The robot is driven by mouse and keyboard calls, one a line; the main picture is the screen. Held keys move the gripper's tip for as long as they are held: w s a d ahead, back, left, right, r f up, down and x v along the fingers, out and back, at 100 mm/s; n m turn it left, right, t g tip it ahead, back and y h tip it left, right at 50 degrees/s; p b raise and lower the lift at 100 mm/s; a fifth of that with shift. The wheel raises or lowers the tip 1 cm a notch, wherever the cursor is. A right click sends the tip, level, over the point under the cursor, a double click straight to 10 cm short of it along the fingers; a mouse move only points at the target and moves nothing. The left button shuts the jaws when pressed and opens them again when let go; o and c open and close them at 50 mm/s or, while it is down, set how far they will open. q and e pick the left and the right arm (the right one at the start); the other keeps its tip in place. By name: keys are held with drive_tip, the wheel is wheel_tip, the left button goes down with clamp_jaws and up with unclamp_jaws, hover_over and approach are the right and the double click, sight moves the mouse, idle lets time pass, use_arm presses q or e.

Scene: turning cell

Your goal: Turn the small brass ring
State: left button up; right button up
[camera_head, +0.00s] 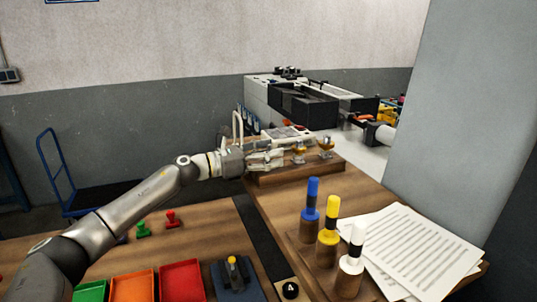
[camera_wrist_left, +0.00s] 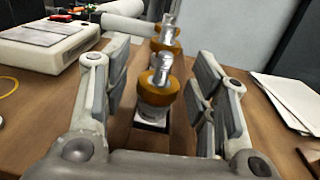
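In the head view one ring (camera_head: 299,153) is just beyond my left gripper (camera_head: 277,158), and another ring (camera_head: 326,147) is farther right. In the left wrist view the nearer ring (camera_wrist_left: 160,92) lies between and ahead of my open fingers, with visible gaps on both sides. The farther ring (camera_wrist_left: 166,47) stands behind it. I cannot tell for sure which ring is the small one. My right gripper is not in view.
Blue, yellow and white-topped tools (camera_head: 328,240) stand in a wooden holder at the front right, beside paper sheets (camera_head: 415,250). Red (camera_head: 182,280) and orange trays lie at the front left. A black and grey machine (camera_head: 303,103) stands behind.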

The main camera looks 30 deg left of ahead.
use_arm(q)
drive_tip(key=shift+a+f, duration=0.1)
drive_tip(key=v, duration=1.2)
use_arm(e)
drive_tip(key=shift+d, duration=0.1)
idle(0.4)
